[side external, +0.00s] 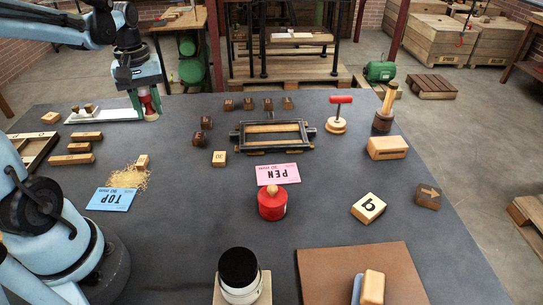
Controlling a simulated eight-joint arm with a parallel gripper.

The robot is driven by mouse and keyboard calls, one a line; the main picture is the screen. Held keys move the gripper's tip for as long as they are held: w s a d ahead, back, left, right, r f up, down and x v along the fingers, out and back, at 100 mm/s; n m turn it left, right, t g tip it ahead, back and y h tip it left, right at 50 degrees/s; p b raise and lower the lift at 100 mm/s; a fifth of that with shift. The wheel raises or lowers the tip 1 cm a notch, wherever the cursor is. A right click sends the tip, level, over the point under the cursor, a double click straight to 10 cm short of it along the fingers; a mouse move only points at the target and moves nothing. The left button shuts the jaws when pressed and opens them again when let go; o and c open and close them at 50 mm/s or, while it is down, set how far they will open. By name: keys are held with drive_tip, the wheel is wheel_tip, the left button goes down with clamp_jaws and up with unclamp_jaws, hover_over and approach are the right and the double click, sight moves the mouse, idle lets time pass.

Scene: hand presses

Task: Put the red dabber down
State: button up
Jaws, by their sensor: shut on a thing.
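My gripper (147,92) is at the upper left of the side external view, pointing down and shut on a small upright thing with a red part and a pale lower end. I take it as the red dabber (152,108); the fingers hide its upper part. Its lower end is at the right end of a long white strip (98,115). I cannot tell whether it touches the table or hangs just above it.
Small wooden blocks (268,104) and a dark frame (272,135) stand right of my gripper. A red pot with a wooden knob (272,204) and a red-handled stamp (337,114) stand farther off. The grey table (180,215) has bare room around the middle left.

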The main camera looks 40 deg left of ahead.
drive_tip(key=a+n, duration=0.2)
drive_tip(key=a, duration=0.2)
hover_over(124, 142)
wheel_tip(124, 142, down, 7)
drive_tip(key=shift+d+f, duration=0.15)
drive_tip(key=shift+f, duration=2.05)
drive_tip(key=shift+f, duration=0.15)
drive_tip(key=o, duration=1.1)
drive_tip(key=shift+c, duration=0.2)
